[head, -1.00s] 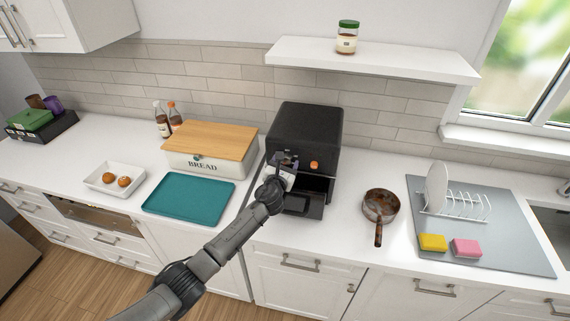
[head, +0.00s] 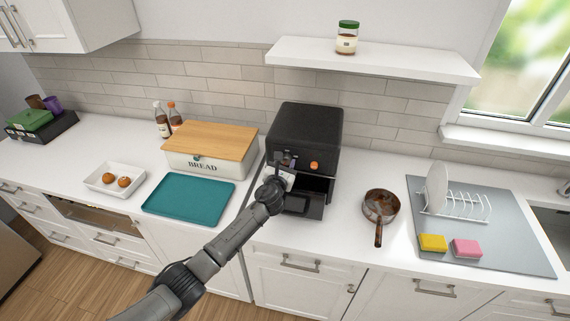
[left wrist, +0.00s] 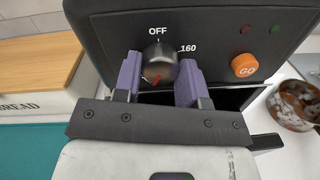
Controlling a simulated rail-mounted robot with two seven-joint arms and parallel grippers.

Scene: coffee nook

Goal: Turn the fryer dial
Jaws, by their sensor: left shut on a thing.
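The black fryer (head: 306,127) stands on the counter against the tiled wall. Its dark round dial (left wrist: 160,62) shows in the left wrist view, with a red mark on its lower part and the labels OFF above and 160 at upper right. My left gripper (left wrist: 160,75) has its purple fingers on both sides of the dial and is shut on it. In the head view the left gripper (head: 285,162) covers the dial. The orange GO button (left wrist: 244,66) is to the right of the dial. My right gripper is not in view.
The fryer's drawer (head: 297,204) sticks out below the dial, close under my gripper. The bread box (head: 207,165) and a teal tray (head: 170,207) are to the left. A rusty-looking pan (head: 379,232) stands to the right.

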